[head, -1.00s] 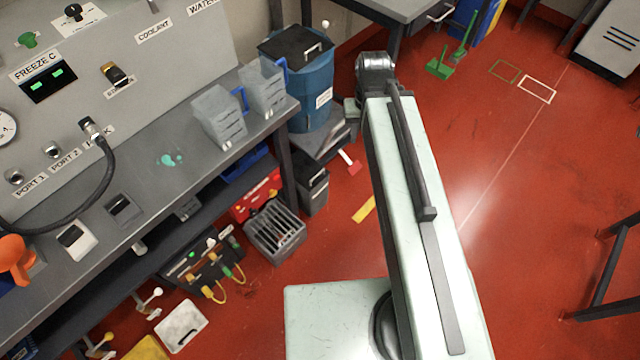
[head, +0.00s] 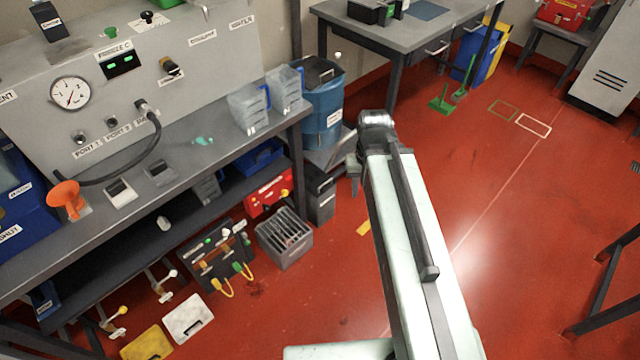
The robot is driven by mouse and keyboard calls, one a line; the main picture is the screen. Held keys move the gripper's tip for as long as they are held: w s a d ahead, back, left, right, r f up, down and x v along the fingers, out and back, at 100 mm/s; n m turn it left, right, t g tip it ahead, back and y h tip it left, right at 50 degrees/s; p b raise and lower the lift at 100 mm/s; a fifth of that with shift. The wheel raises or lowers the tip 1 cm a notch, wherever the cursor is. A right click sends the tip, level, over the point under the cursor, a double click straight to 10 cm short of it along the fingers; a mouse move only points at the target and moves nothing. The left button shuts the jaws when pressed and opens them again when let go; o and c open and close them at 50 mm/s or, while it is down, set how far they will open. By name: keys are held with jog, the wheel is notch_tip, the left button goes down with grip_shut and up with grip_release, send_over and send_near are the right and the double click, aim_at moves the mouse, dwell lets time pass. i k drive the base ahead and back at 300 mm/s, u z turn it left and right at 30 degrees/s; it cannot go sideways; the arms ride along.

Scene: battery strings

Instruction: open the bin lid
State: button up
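A blue bin (head: 325,112) with a dark lid (head: 316,72) stands beyond the right end of the workbench. The lid looks closed, with a pale handle on it. A smaller dark grey bin (head: 320,200) stands on the floor below, in the bench's shade; its top is hard to make out. My arm reaches up from the bottom of the head view. Its end, with my gripper (head: 353,172), is to the right of and below the blue bin, apart from it in the picture. The fingers are mostly hidden behind the wrist, so their opening does not show.
The grey workbench (head: 190,185) on the left carries a control panel, clear jugs (head: 250,108) and an orange funnel-like item (head: 66,198). A slotted grey crate (head: 285,240) stands on the floor. A second table (head: 440,35) is behind. The red floor to the right is open.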

aim_at(317, 183)
jog(key=u, duration=0.1)
jog(key=i, duration=1)
jog(key=u, duration=0.05)
